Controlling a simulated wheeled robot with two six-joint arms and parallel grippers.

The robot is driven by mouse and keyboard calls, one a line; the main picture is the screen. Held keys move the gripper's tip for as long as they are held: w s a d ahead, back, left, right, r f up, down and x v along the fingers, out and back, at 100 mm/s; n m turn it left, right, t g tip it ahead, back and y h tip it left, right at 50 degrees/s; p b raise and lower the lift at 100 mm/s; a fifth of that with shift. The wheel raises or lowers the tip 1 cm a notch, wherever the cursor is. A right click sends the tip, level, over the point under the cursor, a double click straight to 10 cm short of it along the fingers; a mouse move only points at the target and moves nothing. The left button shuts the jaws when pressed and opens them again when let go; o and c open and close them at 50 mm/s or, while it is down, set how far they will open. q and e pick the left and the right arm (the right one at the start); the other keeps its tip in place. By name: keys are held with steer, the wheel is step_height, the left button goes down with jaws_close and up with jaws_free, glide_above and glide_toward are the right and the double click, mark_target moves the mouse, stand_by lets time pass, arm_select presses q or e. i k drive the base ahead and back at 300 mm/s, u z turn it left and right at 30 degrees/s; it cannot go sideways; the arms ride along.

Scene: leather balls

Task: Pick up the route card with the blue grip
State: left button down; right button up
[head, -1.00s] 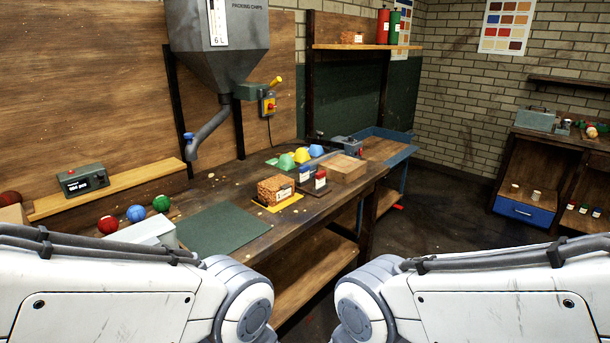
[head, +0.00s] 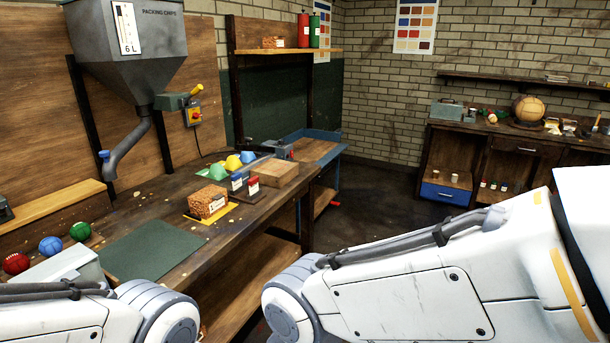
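A small upright piece with a blue top and a pale lower part (head: 237,183) stands on the workbench (head: 165,203). It looks like the route card with the blue grip, but it is too small to be sure. A similar piece with a red top (head: 253,187) stands close at its right. Both seem to stand on a dark flat base. Neither of my grippers is in view; only white links of my arms show in the foreground, well short of these pieces.
A speckled brown block (head: 208,203) on a yellow mat lies left of the cards, a wooden block (head: 275,173) right of them. A hopper (head: 128,45) hangs over the bench. A green mat (head: 148,249) is nearer. Open floor (head: 370,205) lies between the bench and the right-hand cabinet (head: 480,160).

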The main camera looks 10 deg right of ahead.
mark_target(235, 178)
steer(key=u, duration=0.2)
steer(key=k, duration=0.35)
steer(key=z, duration=1.5)
steer(key=i, duration=1.9)
steer(key=u, duration=0.4)
steer(key=i, duration=1.25)
steer(key=u, duration=1.6)
steer(key=i, duration=1.1)
steer(key=u, duration=0.9)
